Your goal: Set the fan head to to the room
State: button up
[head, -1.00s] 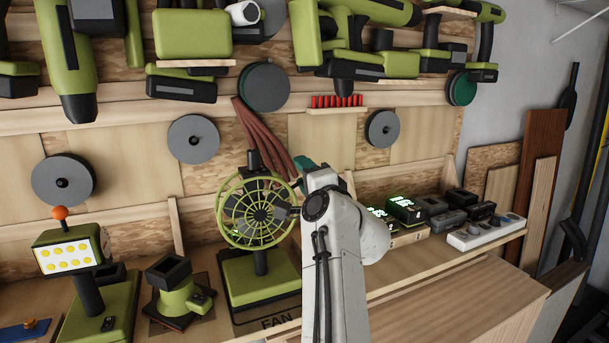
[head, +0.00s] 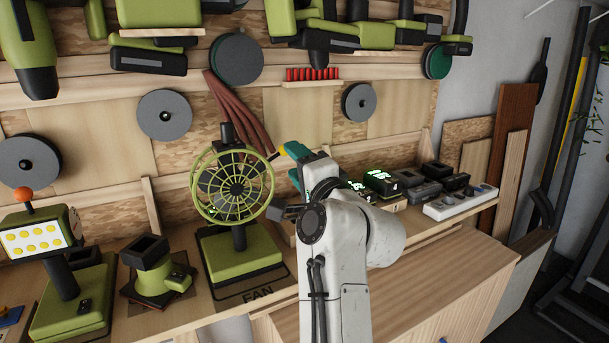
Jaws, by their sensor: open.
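The green fan stands on the bench with its round wire grille (head: 233,188) facing forward, toward my camera. A short black post sits on top of the head, and a black stem joins it to a square green base (head: 240,251). My gripper (head: 288,165) is just right of the grille, with teal fingers and a dark part pointing toward the fan. It is open and appears empty. I cannot tell whether it touches the grille; my wrist hides part of the hand and the bench behind.
A "FAN" label (head: 258,293) lies before the base. Left stand a green device with a black square top (head: 152,265) and a work lamp (head: 40,237). Right are battery chargers (head: 382,181) and a power strip (head: 461,202). Tools hang above; red-brown straps (head: 240,115) hang behind.

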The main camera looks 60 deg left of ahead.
jog(key=shift+s+d+f, duration=0.1)
jog(key=shift+d+f, duration=0.1)
jog(key=shift+d, duration=1.3)
jog(key=w+d+f+t+h, duration=0.3)
jog(key=w+d+f, duration=0.4)
jog(key=d+f, duration=0.4)
jog(key=w+d+f+t+h, duration=0.15)
jog(key=d+f+h, duration=0.25)
jog(key=d+f, duration=0.8)
jog(key=w+d+f+t+h, duration=0.1)
jog(key=w+d+f+h, duration=0.15)
jog(key=d+f, duration=0.9)
jog(key=s+d+f+h, duration=0.2)
jog(key=s+d+f, duration=0.1)
jog(key=d, duration=0.5)
jog(key=s+d+f+h, duration=0.2)
jog(key=s+d+f, duration=0.1)
jog(key=d, duration=0.6)
jog(key=s+d+f+m+g+h, duration=0.1)
jog(key=s+d+f+g+h, duration=0.1)
jog(key=s+d, duration=0.9)
jog(key=s+d+f+g+h, duration=0.3)
jog(key=s+d+h, duration=0.1)
jog(key=s+d, duration=0.7)
jog(key=shift+s+m, duration=0.4)
jog(key=shift+s, duration=0.4)
jog(key=shift+g, duration=0.25)
jog(key=shift+c, duration=0.3)
